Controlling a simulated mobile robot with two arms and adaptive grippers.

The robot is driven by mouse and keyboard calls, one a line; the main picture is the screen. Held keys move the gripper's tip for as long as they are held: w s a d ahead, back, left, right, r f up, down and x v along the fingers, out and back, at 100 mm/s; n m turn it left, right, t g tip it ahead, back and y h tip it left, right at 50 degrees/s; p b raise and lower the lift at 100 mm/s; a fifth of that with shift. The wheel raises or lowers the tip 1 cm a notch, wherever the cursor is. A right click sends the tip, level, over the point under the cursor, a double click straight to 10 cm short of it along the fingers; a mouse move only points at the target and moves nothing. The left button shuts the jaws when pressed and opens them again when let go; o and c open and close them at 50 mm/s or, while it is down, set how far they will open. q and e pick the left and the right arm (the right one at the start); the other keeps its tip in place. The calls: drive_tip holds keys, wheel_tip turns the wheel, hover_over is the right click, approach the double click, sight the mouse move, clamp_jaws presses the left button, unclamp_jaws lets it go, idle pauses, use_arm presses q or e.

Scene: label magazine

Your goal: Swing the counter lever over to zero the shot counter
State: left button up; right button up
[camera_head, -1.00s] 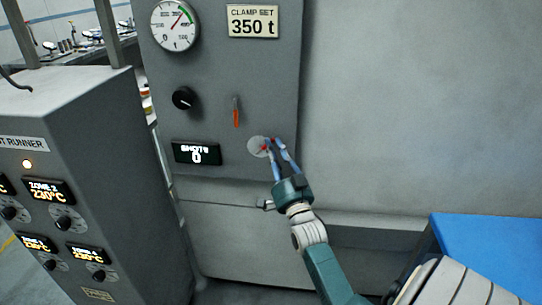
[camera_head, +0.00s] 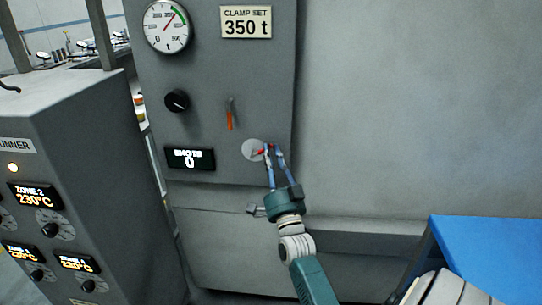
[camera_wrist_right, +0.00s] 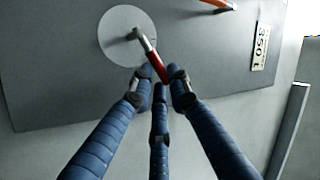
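The counter lever (camera_head: 262,152) has a red grip and sits on a pale round disc (camera_head: 250,150) on the grey machine panel. In the head view it points right. In the right wrist view its red grip (camera_wrist_right: 153,64) runs down toward my fingertips. The shot counter (camera_head: 190,158), left of the disc, reads 0 under SHOTS. My right gripper (camera_head: 272,148) is at the lever's free end. Its fingertips (camera_wrist_right: 160,78) are apart around the grip's end, with gaps showing; contact is unclear. My left gripper is not in view.
An orange-handled lever (camera_head: 230,118) hangs above the disc, with a black knob (camera_head: 177,101) to its left. A hot runner cabinet (camera_head: 75,150) stands at left. A blue surface (camera_head: 490,250) is at lower right. The wall right of the panel is bare.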

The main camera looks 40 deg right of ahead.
drive_tip(key=o, duration=0.4)
drive_tip(key=v, duration=1.2)
